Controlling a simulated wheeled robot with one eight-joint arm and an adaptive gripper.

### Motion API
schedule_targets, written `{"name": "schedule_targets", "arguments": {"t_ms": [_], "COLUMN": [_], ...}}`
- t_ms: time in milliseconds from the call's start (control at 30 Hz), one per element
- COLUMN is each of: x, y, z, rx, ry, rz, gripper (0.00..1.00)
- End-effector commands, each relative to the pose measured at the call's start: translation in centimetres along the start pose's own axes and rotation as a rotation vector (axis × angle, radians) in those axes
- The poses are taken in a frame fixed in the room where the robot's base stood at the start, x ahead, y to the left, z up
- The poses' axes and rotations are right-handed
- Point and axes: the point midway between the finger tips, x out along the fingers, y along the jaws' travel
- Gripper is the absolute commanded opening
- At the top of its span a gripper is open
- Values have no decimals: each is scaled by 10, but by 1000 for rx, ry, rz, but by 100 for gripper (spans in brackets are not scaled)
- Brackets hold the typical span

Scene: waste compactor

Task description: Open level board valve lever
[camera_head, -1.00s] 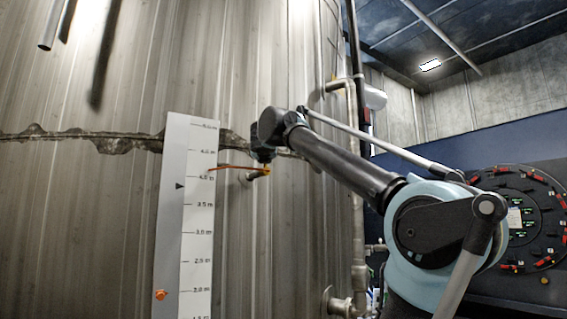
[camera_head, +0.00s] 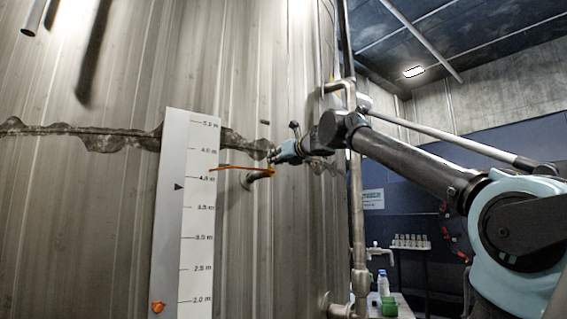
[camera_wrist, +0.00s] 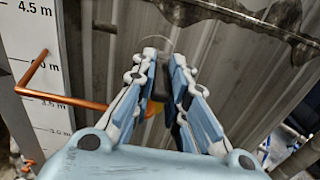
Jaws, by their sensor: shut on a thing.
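The orange valve lever (camera_head: 235,168) reaches from the right edge of the white level board (camera_head: 183,215) to a short pipe stub (camera_head: 250,181) on the metal tank wall. In the wrist view the bent orange lever (camera_wrist: 65,99) runs from the board behind the left finger. A yellow-orange part (camera_wrist: 152,108) shows between the fingers. My gripper (camera_head: 272,157) comes from the right and is at the lever's right end. In the wrist view its blue fingers (camera_wrist: 164,62) are shut on the lever, though the exact contact is partly hidden.
A vertical pipe (camera_head: 358,220) runs along the tank just right of my gripper. A table with bottles (camera_head: 383,284) and a rack of small containers (camera_head: 411,241) stand at the back right. An orange knob (camera_head: 157,307) is low on the board.

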Motion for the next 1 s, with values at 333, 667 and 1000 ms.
{"name": "schedule_targets", "arguments": {"t_ms": [333, 667, 1000], "x": [2, 2, -1], "y": [5, 5, 6], "z": [-2, -2, -1], "rx": [-2, -1, -1], "ry": [1, 1, 0], "rz": [18, 19, 21], "gripper": [0, 34, 34]}}
